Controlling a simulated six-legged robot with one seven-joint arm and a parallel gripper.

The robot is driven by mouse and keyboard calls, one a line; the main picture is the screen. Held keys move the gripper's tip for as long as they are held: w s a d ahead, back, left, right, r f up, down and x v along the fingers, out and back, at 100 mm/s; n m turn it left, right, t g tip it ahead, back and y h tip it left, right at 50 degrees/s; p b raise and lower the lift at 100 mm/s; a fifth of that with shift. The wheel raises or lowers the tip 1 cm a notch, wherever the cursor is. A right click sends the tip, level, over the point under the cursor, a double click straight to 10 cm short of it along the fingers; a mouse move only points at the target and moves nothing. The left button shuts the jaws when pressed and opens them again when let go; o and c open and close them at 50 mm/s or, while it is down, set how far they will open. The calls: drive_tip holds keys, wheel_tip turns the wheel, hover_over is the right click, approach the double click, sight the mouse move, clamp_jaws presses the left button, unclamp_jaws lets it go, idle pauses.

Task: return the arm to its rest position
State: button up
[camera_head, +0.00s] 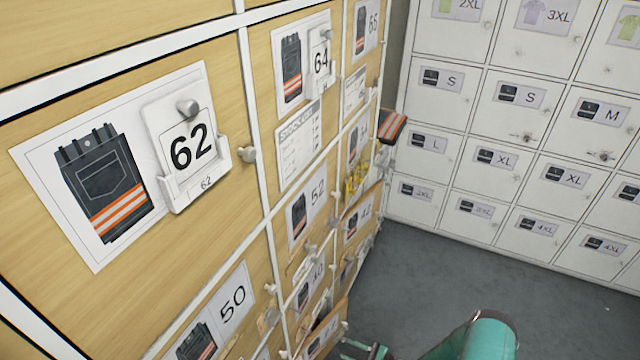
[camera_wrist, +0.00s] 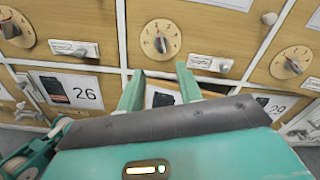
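My gripper (camera_wrist: 160,70) shows in the wrist view as two teal fingers standing apart. It is open, and I see nothing between the fingers except the drawer front behind them. The fingers point at a wooden cabinet (camera_wrist: 208,25) with drawer labels, including 26 and 29. I cannot tell whether the fingertips touch it. In the head view, a rounded teal part of my arm (camera_head: 490,340) shows at the bottom edge, low above the floor; the gripper's fingers cannot be made out there.
Wooden drawers numbered 62 (camera_head: 225,230), 64 and others fill the left. A dark, orange-striped item (camera_head: 391,127) juts from the cabinet. White lockers (camera_head: 470,145) stand at the back right. Round dials (camera_wrist: 160,39) and small handles project from the drawers. Grey floor (camera_head: 440,285) is clear.

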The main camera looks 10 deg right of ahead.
drive_tip(key=w+r+n+g+h, duration=0.2)
drive_tip(key=r+n+g, duration=0.25)
drive_tip(key=r, duration=0.75)
drive_tip(key=w+d+r+n+g+h, duration=0.1)
drive_tip(key=r+n+g+h, duration=0.3)
drive_tip(key=r, duration=0.7)
drive_tip(key=w+r+n+g+y, duration=0.1)
drive_tip(key=w+r+n+g, duration=0.3)
drive_tip(key=r, duration=0.8)
drive_tip(key=s+a+r+n+t+h, duration=0.1)
drive_tip(key=s+r+n+t+h, duration=0.3)
drive_tip(key=s+r, duration=0.7)
drive_tip(key=s+a+r+n+t+h, duration=0.1)
drive_tip(key=s+r+n+t+h, duration=0.3)
drive_tip(key=s+r, duration=0.6)
wheel_tip(320, 180, up, 7)
drive_tip(key=shift+s+a+f+h, duration=0.15)
drive_tip(key=shift+s+h, duration=0.2)
drive_tip(key=shift+h, duration=0.65)
drive_tip(key=shift+a+n, duration=0.15)
drive_tip(key=shift+n, duration=0.1)
